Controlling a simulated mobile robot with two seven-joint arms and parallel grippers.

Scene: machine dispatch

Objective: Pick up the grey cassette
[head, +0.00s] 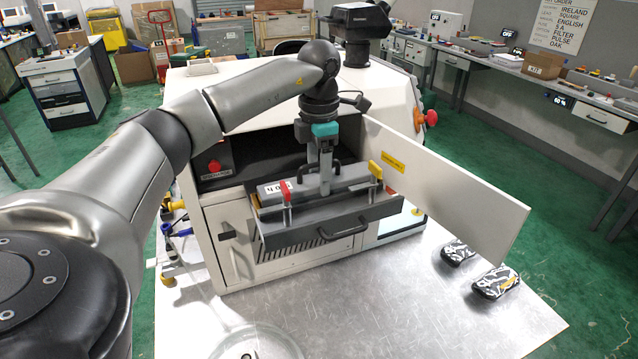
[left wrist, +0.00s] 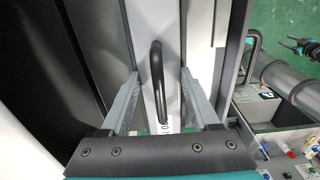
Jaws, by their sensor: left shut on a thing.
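The cassette's underside is hidden. My right gripper is not in view.
A red latch (head: 286,191) and a yellow latch (head: 375,170) stand at the drawer's ends. An open white door panel (head: 450,195) juts out at right. Two patterned black-and-white items (head: 497,282) lie on the metal table (head: 400,315), whose front middle is clear. A round clear dish is at the bottom.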

